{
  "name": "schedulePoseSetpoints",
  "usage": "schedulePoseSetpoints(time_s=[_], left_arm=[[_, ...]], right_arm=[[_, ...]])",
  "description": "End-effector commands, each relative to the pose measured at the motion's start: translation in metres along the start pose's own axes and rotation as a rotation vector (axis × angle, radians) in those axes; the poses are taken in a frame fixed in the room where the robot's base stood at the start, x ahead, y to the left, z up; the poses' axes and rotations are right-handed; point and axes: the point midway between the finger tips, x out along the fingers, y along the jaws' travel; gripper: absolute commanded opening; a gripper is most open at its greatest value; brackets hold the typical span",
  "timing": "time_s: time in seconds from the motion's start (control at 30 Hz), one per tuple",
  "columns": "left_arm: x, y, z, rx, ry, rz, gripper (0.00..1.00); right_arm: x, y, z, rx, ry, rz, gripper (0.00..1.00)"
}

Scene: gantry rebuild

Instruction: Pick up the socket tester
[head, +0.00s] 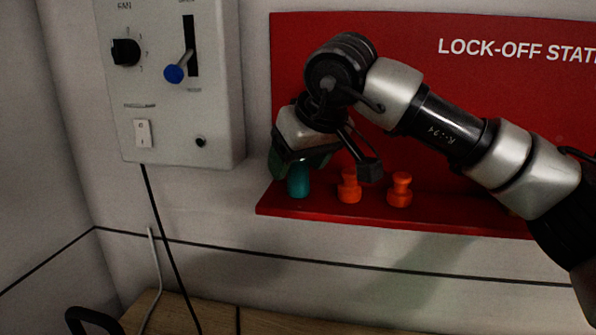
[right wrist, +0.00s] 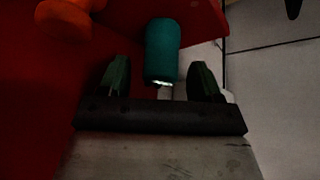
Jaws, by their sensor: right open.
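The socket tester looks to be the teal cylinder (head: 298,182) standing at the left end of the red shelf. Its top is hidden behind my right gripper (head: 298,168) in the head view. In the right wrist view the teal cylinder (right wrist: 163,50) shows just beyond and between the two fingers of my right gripper (right wrist: 160,78). The fingers are apart, with a gap on both sides of the cylinder, and nothing is held. My left gripper is not in view.
Two orange knobbed pieces (head: 349,187) (head: 399,190) stand right of the cylinder on the red shelf (head: 440,216). A red lock-off board (head: 500,100) rises behind. A grey control box (head: 180,90) hangs to the left. A wooden surface (head: 200,315) lies below.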

Motion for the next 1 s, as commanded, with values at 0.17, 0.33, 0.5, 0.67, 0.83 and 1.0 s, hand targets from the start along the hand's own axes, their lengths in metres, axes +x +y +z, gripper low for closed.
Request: schedulePoseSetpoints(time_s=[0.17,0.33,0.5,0.67,0.83,1.0], left_arm=[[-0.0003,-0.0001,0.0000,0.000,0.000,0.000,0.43],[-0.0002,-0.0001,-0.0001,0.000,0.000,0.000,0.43],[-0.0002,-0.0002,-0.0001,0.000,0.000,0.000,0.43],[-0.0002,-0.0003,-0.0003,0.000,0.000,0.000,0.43],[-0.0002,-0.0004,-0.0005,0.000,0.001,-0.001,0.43],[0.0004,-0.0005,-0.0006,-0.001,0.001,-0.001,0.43]], right_arm=[[0.0030,-0.0002,0.0001,-0.001,0.001,0.000,0.65],[0.0028,-0.0002,0.0001,0.000,0.001,0.000,0.48],[0.0026,-0.0001,0.0001,0.000,0.001,0.000,0.22],[0.0024,-0.0001,0.0001,0.000,0.001,0.000,0.11],[0.0018,0.0000,-0.0004,0.000,0.001,0.000,0.10],[-0.0059,-0.0004,-0.0057,0.001,0.003,0.000,0.10]])
